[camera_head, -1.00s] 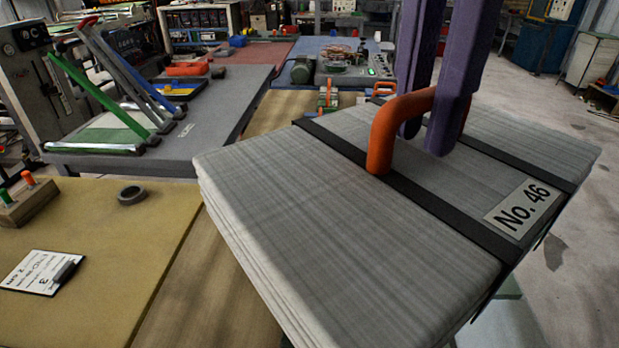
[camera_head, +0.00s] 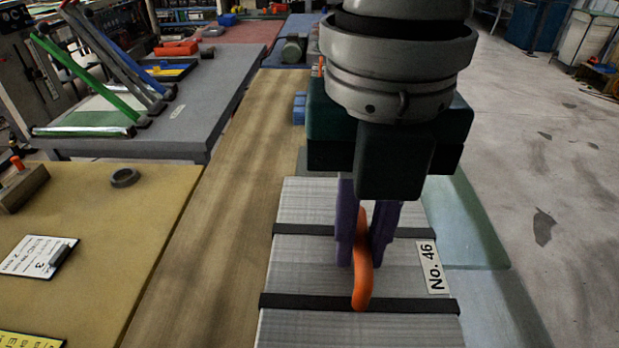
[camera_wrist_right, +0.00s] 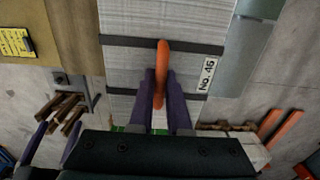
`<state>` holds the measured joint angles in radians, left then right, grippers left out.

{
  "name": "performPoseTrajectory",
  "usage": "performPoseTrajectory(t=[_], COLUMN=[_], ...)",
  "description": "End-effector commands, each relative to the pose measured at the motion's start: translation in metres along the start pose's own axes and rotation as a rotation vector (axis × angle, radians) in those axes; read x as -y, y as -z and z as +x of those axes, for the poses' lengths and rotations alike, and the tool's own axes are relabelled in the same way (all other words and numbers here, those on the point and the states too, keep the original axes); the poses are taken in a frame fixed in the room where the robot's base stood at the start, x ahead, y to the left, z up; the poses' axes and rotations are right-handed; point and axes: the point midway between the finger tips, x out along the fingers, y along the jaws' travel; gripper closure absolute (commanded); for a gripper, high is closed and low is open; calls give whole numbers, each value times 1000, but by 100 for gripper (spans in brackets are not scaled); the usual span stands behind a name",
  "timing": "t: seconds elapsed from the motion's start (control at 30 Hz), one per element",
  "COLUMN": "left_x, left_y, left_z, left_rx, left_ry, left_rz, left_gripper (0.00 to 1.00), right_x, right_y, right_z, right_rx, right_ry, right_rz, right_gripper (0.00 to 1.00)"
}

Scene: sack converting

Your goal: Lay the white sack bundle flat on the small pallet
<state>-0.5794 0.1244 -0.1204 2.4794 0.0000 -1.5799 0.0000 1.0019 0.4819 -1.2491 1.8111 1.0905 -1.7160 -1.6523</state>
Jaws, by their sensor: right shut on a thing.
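The white sack bundle (camera_head: 310,265) shows as a pale grey striped stack with two black straps and a "No. 46" label, in the lower middle of the head view. It also shows in the wrist view (camera_wrist_right: 130,70). My right gripper (camera_head: 363,255) points down over it and is shut on the bundle's orange handle (camera_head: 361,285). The bundle looks about level. I cannot make out the small pallet under it, or whether the bundle touches anything below. In the wrist view, two spread purple fingers at the lower left look like my left gripper (camera_wrist_right: 55,132), open and empty.
A brown wooden top (camera_head: 215,190) runs along the bundle's left side. A yellow-tan table (camera_head: 120,230) with a dark ring (camera_head: 125,177) lies further left. A pale greenish surface (camera_head: 465,230) lies right of the bundle, with open concrete floor (camera_head: 550,160) beyond.

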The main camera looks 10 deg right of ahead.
Motion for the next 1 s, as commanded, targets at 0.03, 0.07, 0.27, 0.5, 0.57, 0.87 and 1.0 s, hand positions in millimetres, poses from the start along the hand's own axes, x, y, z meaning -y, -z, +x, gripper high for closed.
performPoseTrajectory(t=[0.03, 0.07, 0.27, 0.5, 0.57, 0.87, 1.0], left_x=[0, 0, 0, 0, 0, -2, -2], left_y=[0, 0, 0, -1, -1, -1, -1], left_z=[0, 0, 1, 3, 3, 4, 4], left_rx=[0, 0, 0, 0, -1, -2, -2], left_ry=[1, 1, 1, 1, 0, -5, -7], left_rz=[1, 1, 1, 0, 0, -7, -9], left_gripper=[0, 0, 0, 0, 0, 0, 0], right_x=[0, 0, -1, -1, -1, -1, 0], right_y=[1, 0, 0, 0, 0, 0, 0], right_z=[11, 16, 34, 70, 73, 75, 77], right_rx=[-3, -1, 0, -1, 1, 2, 1], right_ry=[1, 0, -2, -1, -2, -2, -1], right_rz=[2, 2, 2, 2, 1, 1, 1], right_gripper=[100, 100, 100, 100, 100, 100, 78])
